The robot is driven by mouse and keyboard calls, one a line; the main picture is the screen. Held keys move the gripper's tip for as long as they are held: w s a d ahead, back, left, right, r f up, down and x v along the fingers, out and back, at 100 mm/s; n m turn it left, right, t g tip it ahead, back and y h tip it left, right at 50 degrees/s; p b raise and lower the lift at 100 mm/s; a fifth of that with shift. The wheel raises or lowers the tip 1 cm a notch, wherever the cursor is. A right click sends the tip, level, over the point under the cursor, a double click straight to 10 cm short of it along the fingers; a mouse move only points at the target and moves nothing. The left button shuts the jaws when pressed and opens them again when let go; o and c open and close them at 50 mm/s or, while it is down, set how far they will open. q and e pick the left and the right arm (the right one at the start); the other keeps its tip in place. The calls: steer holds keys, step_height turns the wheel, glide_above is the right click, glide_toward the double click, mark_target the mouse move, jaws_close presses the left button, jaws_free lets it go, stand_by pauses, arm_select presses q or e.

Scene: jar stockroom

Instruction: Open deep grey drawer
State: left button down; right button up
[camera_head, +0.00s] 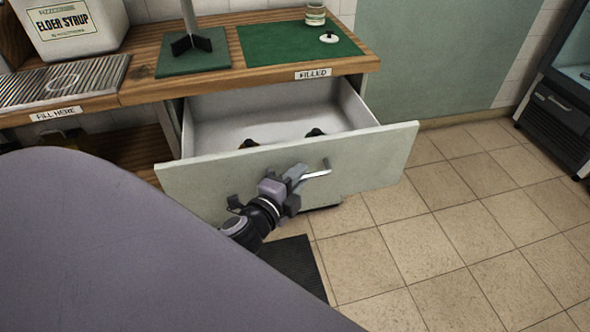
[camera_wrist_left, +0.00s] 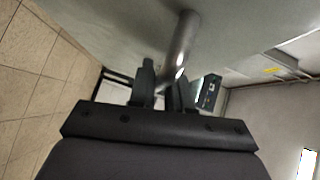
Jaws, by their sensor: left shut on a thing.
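The deep grey drawer (camera_head: 376,162) stands pulled well out from under the wooden counter, its inside in view. Dark-topped things show inside, mostly hidden behind the front panel. My left gripper (camera_head: 296,176) is at the front panel, shut on the metal bar handle (camera_head: 317,174). In the left wrist view the fingers (camera_wrist_left: 165,88) close around the handle bar (camera_wrist_left: 182,45), with the drawer front behind. My right gripper is not in view.
The counter (camera_head: 142,68) carries a white elder syrup container (camera_head: 75,45), a ribbed metal tray (camera_head: 62,84) and a green mat (camera_head: 285,45) with a jar (camera_head: 315,14). A dark mat (camera_head: 292,263) lies below. Tiled floor (camera_head: 460,230) is clear at right.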

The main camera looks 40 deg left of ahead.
arm_select(q)
steer(key=shift+s+d, duration=1.4)
steer(key=shift+d, duration=0.25)
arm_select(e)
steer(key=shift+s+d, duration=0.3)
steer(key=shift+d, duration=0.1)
arm_select(q)
steer(key=c, duration=1.2)
jaws_free()
steer(key=shift+s+d+r, duration=0.1)
steer(key=shift+s+r, duration=0.05)
steer(key=shift+s, duration=1)
steer(key=shift+s+d+r, duration=0.1)
steer(key=shift+s+r, duration=0.05)
steer(key=shift+s, duration=1.05)
steer(key=shift+s+d+r, duration=0.1)
steer(key=shift+s+r, duration=0.05)
steer(key=shift+s, duration=1)
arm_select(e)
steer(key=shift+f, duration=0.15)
